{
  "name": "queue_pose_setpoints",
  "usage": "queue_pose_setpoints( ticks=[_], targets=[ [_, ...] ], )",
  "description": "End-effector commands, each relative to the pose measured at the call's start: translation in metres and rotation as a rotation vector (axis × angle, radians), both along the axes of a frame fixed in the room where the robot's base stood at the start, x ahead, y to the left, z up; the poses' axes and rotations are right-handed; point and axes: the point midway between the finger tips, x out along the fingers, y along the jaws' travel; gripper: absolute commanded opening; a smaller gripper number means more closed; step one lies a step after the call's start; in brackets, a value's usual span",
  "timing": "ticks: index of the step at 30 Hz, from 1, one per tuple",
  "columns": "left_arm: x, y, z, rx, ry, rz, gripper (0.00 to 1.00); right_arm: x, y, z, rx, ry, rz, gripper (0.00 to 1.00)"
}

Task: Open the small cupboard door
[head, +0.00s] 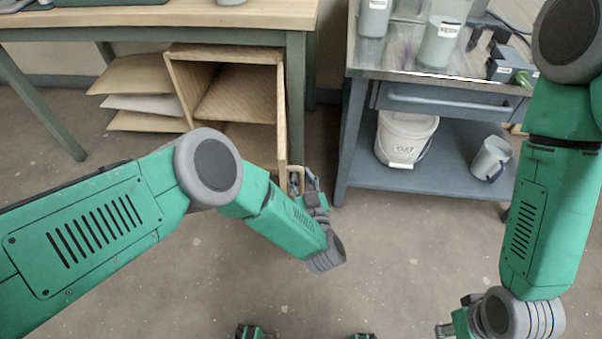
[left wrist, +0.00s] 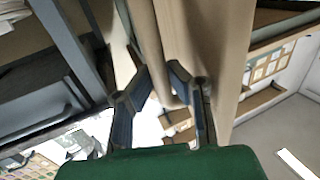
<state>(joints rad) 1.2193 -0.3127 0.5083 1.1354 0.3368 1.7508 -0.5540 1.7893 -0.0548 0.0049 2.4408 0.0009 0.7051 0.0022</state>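The small wooden cupboard (head: 222,54) stands under the wooden table in the head view. Its front is open and its inner shelf shows. A narrow tan upright panel (head: 281,120), seen nearly edge-on at its right side, looks like the door standing open. My left gripper (head: 296,178) is low beside this panel's bottom end. In the left wrist view its two fingers (left wrist: 159,74) are spread, with a tan panel edge (left wrist: 147,40) running between or behind them; I cannot tell if they touch it. My right gripper (head: 447,327) is low at the right, mostly hidden; its fingers are unclear.
The wooden table (head: 150,14) is above the cupboard, with stacked boards (head: 140,100) at its left. A blue-grey bench (head: 440,190) at the right holds a white bucket (head: 402,140) and a pitcher (head: 490,160) on its lower shelf.

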Motion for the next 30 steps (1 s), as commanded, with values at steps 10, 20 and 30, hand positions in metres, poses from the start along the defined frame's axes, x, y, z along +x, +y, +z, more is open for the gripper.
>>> queue_pose_setpoints(
  ticks=[10, 20, 30],
  targets=[
    [0.001, 0.0, 0.0, 0.002, -0.003, 0.001, 0.34, 0.0, 0.0, 0.0, 0.0, 0.0, 0.0, 0.31],
    [-0.039, -0.013, -0.001, 0.002, 0.001, -0.002, 0.34, -0.001, 0.0, 0.001, -0.001, -0.003, 0.0, 0.31],
    [-0.071, -0.024, -0.001, 0.003, 0.002, -0.001, 0.34, -0.001, 0.0, 0.001, -0.001, -0.002, 0.0, 0.31]
  ],
)
